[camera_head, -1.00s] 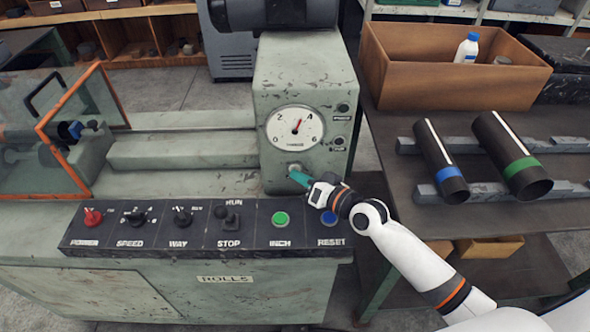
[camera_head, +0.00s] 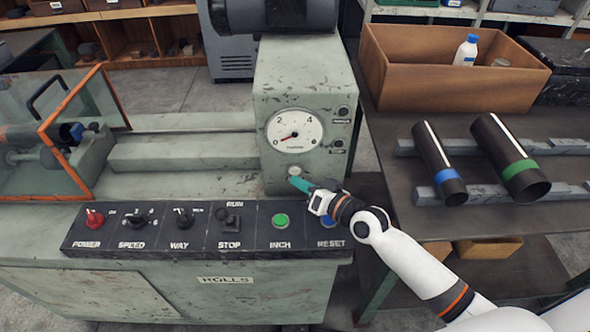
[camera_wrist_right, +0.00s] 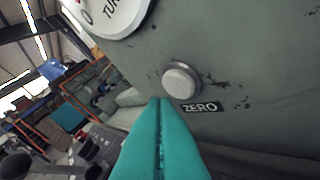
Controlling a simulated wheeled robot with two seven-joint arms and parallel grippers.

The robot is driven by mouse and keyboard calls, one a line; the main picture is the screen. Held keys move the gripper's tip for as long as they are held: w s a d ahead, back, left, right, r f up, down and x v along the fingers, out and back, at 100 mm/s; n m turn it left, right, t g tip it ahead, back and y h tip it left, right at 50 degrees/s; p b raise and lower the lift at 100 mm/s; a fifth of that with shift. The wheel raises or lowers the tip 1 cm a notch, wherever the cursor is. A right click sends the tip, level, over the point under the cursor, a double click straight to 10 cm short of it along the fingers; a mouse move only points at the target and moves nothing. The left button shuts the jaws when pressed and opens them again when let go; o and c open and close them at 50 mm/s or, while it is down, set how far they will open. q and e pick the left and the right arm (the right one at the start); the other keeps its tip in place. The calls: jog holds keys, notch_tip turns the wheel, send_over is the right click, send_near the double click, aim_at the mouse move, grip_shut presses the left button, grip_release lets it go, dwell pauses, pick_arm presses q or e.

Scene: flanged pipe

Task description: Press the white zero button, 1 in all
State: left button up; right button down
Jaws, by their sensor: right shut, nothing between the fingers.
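The white zero button (camera_head: 295,171) sits on the green machine's front face, below the round dial (camera_head: 295,130). In the right wrist view the button (camera_wrist_right: 181,80) shows whole, with a ZERO label beside it. My right gripper (camera_head: 293,181) is shut and empty. Its teal fingertips (camera_wrist_right: 160,102) are just below the button in the head view, and a small gap seems to lie between them and the button. The dial's needle points to the lower left, near 0. My left gripper is not in view.
At right, two dark pipes (camera_head: 437,160) rest on rails beside a wooden box (camera_head: 400,85).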

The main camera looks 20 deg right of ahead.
jog(key=shift+s+a+p, duration=0.2)
jog(key=shift+s+p, duration=0.3)
jog(key=shift+s, duration=0.15)
jog(key=shift+s+a+p, duration=0.3)
jog(key=shift+s+p, duration=0.1)
jog(key=shift+s, duration=0.5)
jog(key=shift+s+a+p, duration=0.25)
jog(key=shift+s+p, duration=0.1)
jog(key=shift+s, duration=0.5)
jog(key=shift+f, duration=0.1)
